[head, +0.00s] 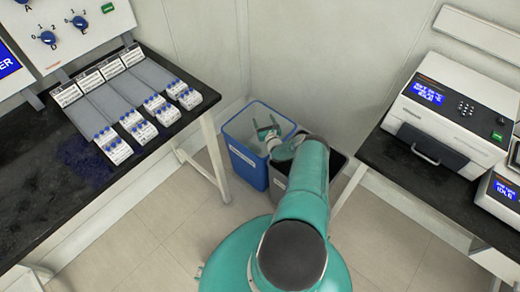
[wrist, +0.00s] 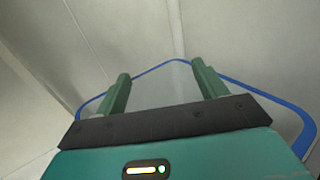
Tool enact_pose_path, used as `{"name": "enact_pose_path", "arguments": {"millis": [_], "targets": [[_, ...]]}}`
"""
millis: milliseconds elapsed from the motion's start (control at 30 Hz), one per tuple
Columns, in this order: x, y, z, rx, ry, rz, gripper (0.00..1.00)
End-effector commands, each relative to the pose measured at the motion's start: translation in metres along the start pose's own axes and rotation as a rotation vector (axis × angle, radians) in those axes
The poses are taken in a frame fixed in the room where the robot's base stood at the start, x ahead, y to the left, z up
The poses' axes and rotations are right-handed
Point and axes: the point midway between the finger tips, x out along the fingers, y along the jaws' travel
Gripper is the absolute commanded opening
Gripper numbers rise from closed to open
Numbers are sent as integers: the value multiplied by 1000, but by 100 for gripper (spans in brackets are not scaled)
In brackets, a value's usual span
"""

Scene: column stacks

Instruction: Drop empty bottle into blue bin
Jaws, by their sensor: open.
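The blue bin (head: 247,164) stands on the floor between the two benches, with a pale inside. My gripper (head: 267,129) is over its open top. In the wrist view, my gripper (wrist: 162,84) has its two green fingers spread apart with nothing between them. The blue rim of the bin (wrist: 258,92) runs around and beyond the fingers. I see no bottle in either view. My gripper and arm hide part of the bin's inside.
A dark grey bin (head: 334,158) stands right beside the blue one, partly behind my arm. The left bench (head: 60,190) holds several racks of blue-topped tubes (head: 115,148). The right bench (head: 385,150) carries a white instrument (head: 450,105). Walls close off the back.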

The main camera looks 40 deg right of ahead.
Motion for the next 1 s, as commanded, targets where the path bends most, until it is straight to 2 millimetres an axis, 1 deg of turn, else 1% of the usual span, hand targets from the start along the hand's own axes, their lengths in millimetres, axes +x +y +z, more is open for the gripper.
{"name": "enact_pose_path", "arguments": {"millis": [33, 167, 400, 500, 600, 700, 1000], "targets": [[-9, -1, -1, 4, 3, -2, 71], [-30, -1, 0, 4, 3, -2, 71], [-75, -1, 0, 3, 1, -2, 71], [-89, 0, 0, 3, 1, -1, 71], [-98, 0, 0, 1, 1, 0, 71], [-101, 0, 0, 0, 0, 0, 71], [-101, 0, 0, 1, 0, 0, 71]]}}
